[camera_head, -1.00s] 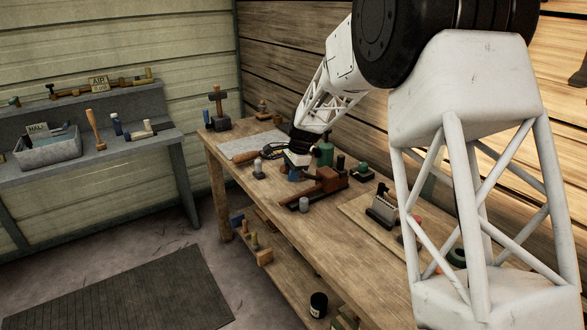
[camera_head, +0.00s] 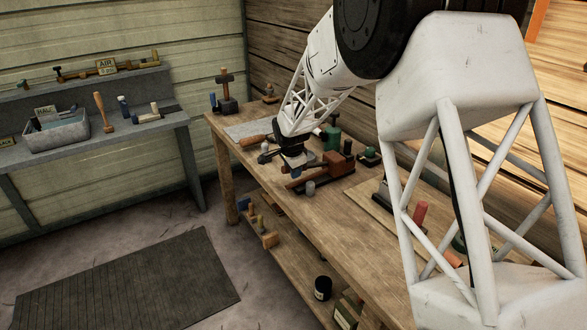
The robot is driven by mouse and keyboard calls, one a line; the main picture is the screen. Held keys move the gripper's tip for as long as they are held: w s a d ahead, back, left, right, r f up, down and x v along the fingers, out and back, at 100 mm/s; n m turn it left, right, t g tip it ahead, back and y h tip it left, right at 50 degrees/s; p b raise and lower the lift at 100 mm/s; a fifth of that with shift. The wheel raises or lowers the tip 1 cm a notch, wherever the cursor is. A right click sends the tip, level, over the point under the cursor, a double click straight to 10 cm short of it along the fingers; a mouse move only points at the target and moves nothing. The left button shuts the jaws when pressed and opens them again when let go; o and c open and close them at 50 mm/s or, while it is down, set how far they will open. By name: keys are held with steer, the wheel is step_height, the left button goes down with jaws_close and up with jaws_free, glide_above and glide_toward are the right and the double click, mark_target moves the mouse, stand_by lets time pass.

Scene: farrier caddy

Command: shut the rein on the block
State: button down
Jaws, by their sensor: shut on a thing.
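The block (camera_head: 335,165) is a reddish-brown piece on a long low dark-red base, lying on the wooden workbench. My gripper (camera_head: 295,172) is at the left end of this block, low over the bench and pointing down. Its fingers are small and dark here, with a bit of blue between or beside them. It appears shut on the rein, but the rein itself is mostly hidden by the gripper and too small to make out. I cannot tell the rein's angle to the block.
A small grey cylinder (camera_head: 310,187) stands just in front of the block. A green container (camera_head: 332,137) stands behind it. A wooden-handled tool (camera_head: 254,140) lies to the left. The bench's front strip (camera_head: 325,225) is clear. My arm covers the right side.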

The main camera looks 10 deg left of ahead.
steer(key=shift+f, duration=0.2)
steer(key=c, duration=0.8)
jaws_free()
steer(key=shift+c, duration=0.2)
steer(key=shift+r, duration=0.15)
steer(key=v, duration=0.7)
steer(key=shift+r, duration=0.3)
steer(key=shift+s, duration=0.1)
